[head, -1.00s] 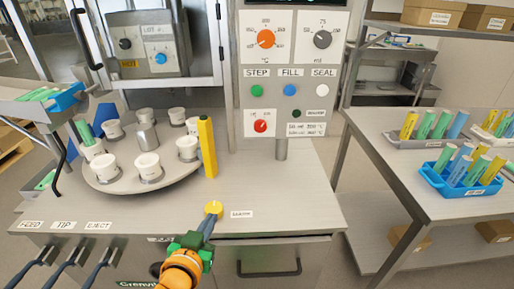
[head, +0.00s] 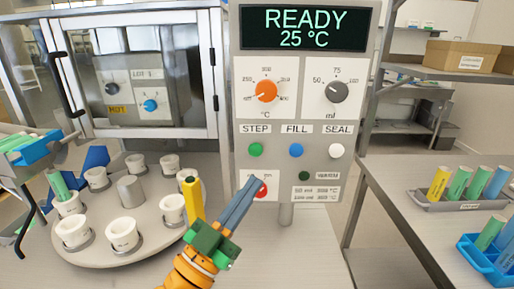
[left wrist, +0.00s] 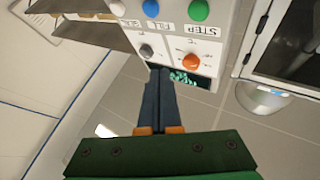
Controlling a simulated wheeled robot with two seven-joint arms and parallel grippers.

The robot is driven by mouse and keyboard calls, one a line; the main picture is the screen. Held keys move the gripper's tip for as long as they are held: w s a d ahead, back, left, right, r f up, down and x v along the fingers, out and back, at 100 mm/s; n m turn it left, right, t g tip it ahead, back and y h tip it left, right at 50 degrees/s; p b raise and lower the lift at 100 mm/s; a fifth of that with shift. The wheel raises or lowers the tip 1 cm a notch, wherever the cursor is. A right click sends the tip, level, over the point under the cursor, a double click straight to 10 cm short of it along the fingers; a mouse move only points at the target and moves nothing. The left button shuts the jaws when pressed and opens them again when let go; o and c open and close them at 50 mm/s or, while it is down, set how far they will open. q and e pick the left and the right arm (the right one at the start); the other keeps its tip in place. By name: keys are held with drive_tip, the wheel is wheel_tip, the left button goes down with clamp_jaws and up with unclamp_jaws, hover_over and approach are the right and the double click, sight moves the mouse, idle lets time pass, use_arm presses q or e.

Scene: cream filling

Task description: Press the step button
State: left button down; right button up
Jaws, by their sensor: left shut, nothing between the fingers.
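The green STEP button (head: 256,150) sits on the grey control panel (head: 243,115), under its STEP label, left of the blue FILL button (head: 296,150) and the white SEAL button (head: 337,150). My left gripper (head: 254,180) is shut and empty. In the head view its blue fingertips lie below the STEP button, in front of the red knob (head: 262,190), which they partly cover. In the left wrist view the green STEP button (left wrist: 197,10) shows at the top edge, and the shut fingers (left wrist: 159,72) point at the panel, apart from the button. My right gripper is not in view.
A round turntable (head: 104,254) with several white cups stands at the left. A yellow post (head: 192,198) rises close to my left gripper. The screen (head: 305,28) reads READY 25 °C. A side table (head: 385,215) with trays of coloured tubes stands at the right.

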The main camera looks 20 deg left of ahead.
use_arm(q)
drive_tip(key=b, duration=0.1)
approach(255, 149)
drive_tip(key=w+d+r, duration=0.3)
drive_tip(key=w+d, duration=0.1)
drive_tip(key=shift+s+a+r, duration=0.1)
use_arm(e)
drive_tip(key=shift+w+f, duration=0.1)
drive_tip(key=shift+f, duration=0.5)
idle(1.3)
use_arm(q)
drive_tip(key=shift+w+a, duration=0.15)
drive_tip(key=shift+w, duration=0.25)
